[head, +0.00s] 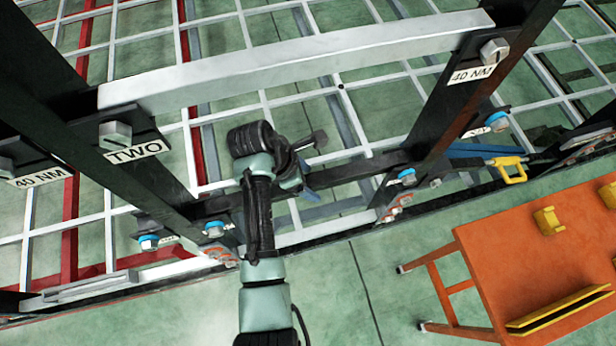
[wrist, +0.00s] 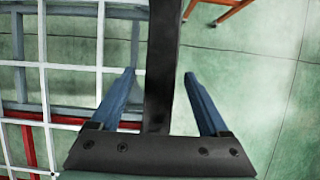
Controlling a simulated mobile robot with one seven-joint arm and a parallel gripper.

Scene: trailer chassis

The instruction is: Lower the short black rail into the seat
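The short black rail (head: 355,169) looks to be the dark bar crossing low between two black beams in the head view. My gripper (head: 301,192) is at the rail's middle, partly hidden by my own arm. In the wrist view, a black bar (wrist: 162,55), apparently this rail, runs between the two blue fingers of my gripper (wrist: 159,73). The fingers are apart, with a visible gap on each side of the bar. The bar's near part is hidden behind the gripper's palm. I cannot make out the seat clearly, or whether the rail rests in it.
A light grey crossbar (head: 300,62) spans the beams above. Tags mark the beams, including "TWO" (head: 138,151) and "40 NM" (head: 471,75). Blue-ringed fittings (head: 214,229) sit near the beam ends. An orange table (head: 545,240) stands right, a yellow-handled tool (head: 509,169) behind it.

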